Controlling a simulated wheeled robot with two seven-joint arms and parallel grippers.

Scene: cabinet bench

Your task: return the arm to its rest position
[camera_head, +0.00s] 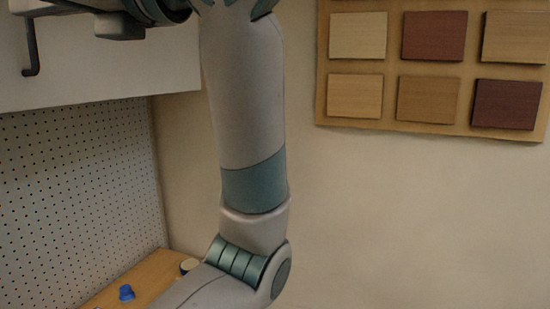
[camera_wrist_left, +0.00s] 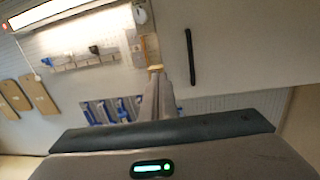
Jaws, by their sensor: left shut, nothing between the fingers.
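My left arm rises through the middle of the head view and bends left at the top edge. My left gripper (camera_head: 20,6) is at the top left corner, partly cut off by the frame, in front of the white cabinet front. In the left wrist view its fingers (camera_wrist_left: 156,70) are together and empty, pointing away from the camera. The dark bar handle (camera_head: 30,46) of the cabinet hangs just below the gripper in the head view. The handle (camera_wrist_left: 190,57) also shows to the right of the fingers in the wrist view, apart from them. My right gripper is not in view.
A white cabinet (camera_head: 120,75) hangs above a perforated board (camera_head: 75,190). A board of wood samples (camera_head: 390,67) is on the right wall. The space right of my arm looks clear.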

